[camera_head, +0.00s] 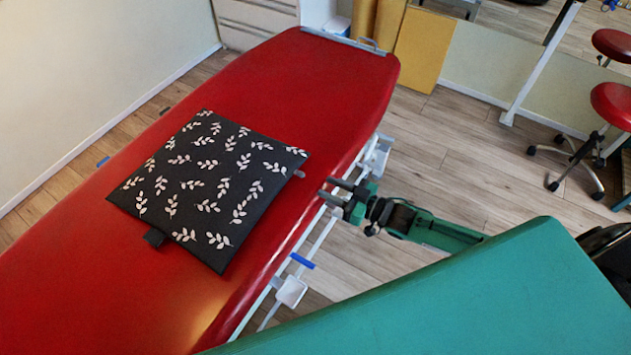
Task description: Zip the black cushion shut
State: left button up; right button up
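The black cushion (208,184) with white leaf sprigs lies flat on the red treatment table (315,95). A small grey tab, seemingly the zip pull (299,173), sticks out at its right corner. A dark fabric tab (154,238) sticks out at its near left edge. How far the zip is closed cannot be made out. My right gripper (328,190) is just right of the grey tab, over the table's right edge, pointing left at the cushion. Its two fingers are apart with nothing between them, and it does not touch the tab. My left gripper is not in view.
The table's right side has a white metal frame with a blue handle (302,261). Yellow panels (424,48) and a white drawer unit (255,20) stand at the back. Red stools (612,104) are at the right. The table top around the cushion is clear.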

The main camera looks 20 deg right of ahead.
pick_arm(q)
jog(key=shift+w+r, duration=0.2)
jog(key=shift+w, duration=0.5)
pick_arm(e)
jog(key=v, duration=0.5)
jog(key=shift+s+d, duration=0.3)
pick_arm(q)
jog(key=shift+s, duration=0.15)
